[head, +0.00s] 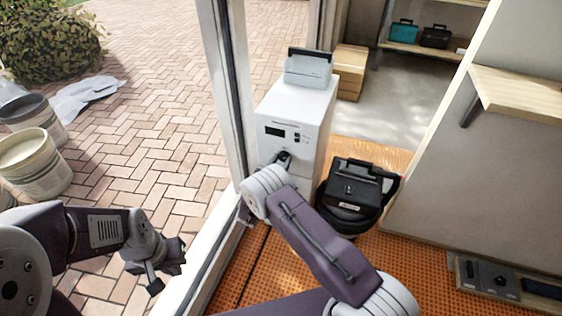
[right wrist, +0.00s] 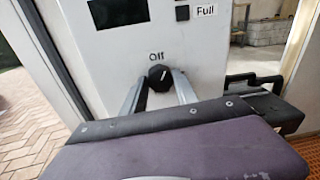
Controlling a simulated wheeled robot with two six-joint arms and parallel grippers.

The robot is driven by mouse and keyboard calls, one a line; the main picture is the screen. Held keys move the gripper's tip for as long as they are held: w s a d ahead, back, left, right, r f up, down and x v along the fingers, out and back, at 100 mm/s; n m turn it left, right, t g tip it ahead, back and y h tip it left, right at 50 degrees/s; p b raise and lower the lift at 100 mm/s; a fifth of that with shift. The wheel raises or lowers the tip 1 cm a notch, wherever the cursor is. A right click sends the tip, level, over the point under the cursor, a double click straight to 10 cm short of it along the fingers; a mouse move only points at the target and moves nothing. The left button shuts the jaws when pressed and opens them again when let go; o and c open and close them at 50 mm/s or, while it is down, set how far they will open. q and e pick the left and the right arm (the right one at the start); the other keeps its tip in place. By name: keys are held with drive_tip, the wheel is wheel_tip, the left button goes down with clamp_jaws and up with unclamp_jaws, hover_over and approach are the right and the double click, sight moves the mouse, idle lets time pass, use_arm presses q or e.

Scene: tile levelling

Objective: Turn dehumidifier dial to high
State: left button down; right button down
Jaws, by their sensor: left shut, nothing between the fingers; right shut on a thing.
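The white dehumidifier (head: 302,108) stands by the door frame, with a dark display (head: 274,132) on its front. In the right wrist view its black dial (right wrist: 160,76) sits under the label "Off" (right wrist: 156,56), and a pale pointer mark on it tilts slightly to the right of upright. My right gripper (right wrist: 160,88) is shut on the dial, with one finger on each side. In the head view my right gripper (head: 283,160) is at the dehumidifier's front and hides most of the dial. My left gripper (head: 158,272) is shut and empty, low over the brick paving.
A light grey box with a dark handle (head: 308,70) sits on top of the dehumidifier. A black case (head: 356,185) stands close at its right. A white door post (head: 226,90) rises at its left. Paint buckets (head: 32,165) stand at the far left.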

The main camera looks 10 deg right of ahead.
drive_tip(key=m, duration=0.9)
drive_tip(key=shift+s+f+m+y, duration=0.1)
drive_tip(key=shift+m+y, duration=0.2)
drive_tip(key=shift+y, duration=0.1)
drive_tip(key=m+b, duration=0.1)
drive_tip(key=m, duration=0.3)
drive_tip(key=shift+d+b, duration=0.1)
drive_tip(key=shift+b, duration=0.3)
drive_tip(key=m+b, duration=0.1)
drive_tip(key=m, duration=0.2)
drive_tip(key=shift+f+m+t+y+b, duration=0.1)
drive_tip(key=shift+m+t+y+b, duration=0.2)
drive_tip(key=shift+t+b, duration=0.1)
drive_tip(key=m+b, duration=0.2)
drive_tip(key=shift+f+m, duration=0.1)
drive_tip(key=shift+m, duration=0.2)
drive_tip(key=m+b, duration=0.7)
drive_tip(key=b, duration=0.3)
drive_tip(key=shift+f+m+t+b, duration=0.15)
drive_tip(key=shift+m+t+b, duration=0.15)
drive_tip(key=shift+m+b, duration=0.1)
drive_tip(key=shift+r+m+b, duration=0.25)
drive_tip(key=shift+m+b, duration=0.45)
drive_tip(key=shift+b, duration=0.3)
